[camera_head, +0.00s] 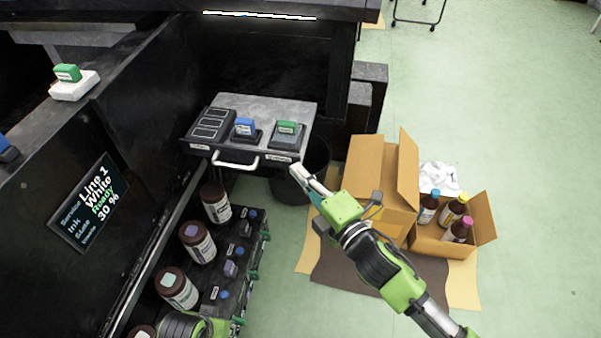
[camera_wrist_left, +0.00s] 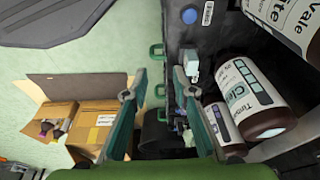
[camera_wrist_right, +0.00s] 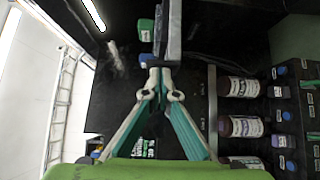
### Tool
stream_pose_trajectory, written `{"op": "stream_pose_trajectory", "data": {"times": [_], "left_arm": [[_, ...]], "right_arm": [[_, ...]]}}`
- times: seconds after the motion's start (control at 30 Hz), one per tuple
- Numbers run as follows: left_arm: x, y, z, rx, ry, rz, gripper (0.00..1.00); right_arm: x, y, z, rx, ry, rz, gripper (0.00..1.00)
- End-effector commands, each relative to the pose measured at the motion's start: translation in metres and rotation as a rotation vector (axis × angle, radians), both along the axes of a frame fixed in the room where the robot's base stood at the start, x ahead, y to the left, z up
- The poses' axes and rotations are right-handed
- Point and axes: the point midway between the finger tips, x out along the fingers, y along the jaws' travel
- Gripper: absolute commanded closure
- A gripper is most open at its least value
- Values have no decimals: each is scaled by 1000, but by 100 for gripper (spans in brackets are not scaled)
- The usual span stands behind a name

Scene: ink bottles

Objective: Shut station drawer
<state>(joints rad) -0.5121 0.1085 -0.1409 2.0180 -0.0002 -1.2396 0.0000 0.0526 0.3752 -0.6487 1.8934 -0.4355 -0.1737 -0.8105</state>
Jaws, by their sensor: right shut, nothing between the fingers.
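The station drawer (camera_head: 266,108) stands pulled out from the black station, with a grey top and a pale bar handle (camera_head: 236,164) on its front. It carries a blue-topped block (camera_head: 245,127), a green-topped block (camera_head: 287,128) and a dark slotted holder (camera_head: 211,126). My right gripper (camera_head: 297,172) is shut and empty, just in front of the drawer's right front corner. In the right wrist view its closed fingertips (camera_wrist_right: 157,95) lie close to the drawer's edge (camera_wrist_right: 169,40); contact is unclear. My left gripper (camera_wrist_left: 155,85) is open and empty near the bottle rack.
A rack (camera_head: 240,262) of brown bottles stands below left of the drawer. A dark bin (camera_head: 290,190) stands under its right side. An open cardboard box (camera_head: 372,180) and a smaller box with bottles (camera_head: 478,222) are to the right.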

Motion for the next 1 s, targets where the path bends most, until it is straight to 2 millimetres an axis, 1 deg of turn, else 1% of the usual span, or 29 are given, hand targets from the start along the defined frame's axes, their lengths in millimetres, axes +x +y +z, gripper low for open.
{"op": "stream_pose_trajectory", "data": {"times": [0.17, 0.27, 0.37, 0.47, 0.57, 0.7, 0.8, 0.87, 1.0], "left_arm": [[0, 1, 0, 1, 2, 1, 75], [-1, 1, -1, 1, 3, 1, 75], [-1, 1, -3, 1, 4, 1, 75], [-3, 2, -9, 2, 9, 1, 75], [-4, 2, -15, 4, 13, 1, 75], [-2, 3, -18, 6, 16, 0, 75], [5, 2, 5, 3, -14, -1, 75], [5, 2, 15, 2, -18, 0, 75], [3, 3, 41, 1, -30, 3, 75]], "right_arm": [[2, -1, 0, -1, -1, 0, 100], [9, -2, 1, -1, -2, -1, 100], [22, -5, 2, -2, -4, -2, 100], [42, -9, 2, -3, -4, -3, 100], [66, -14, 3, -2, -5, -3, 100], [104, -22, 2, -3, -6, -4, 100], [131, -27, 0, -4, -5, -4, 100], [146, -30, 0, -3, -6, -4, 100], [176, -35, -1, -2, -4, -4, 100]]}}
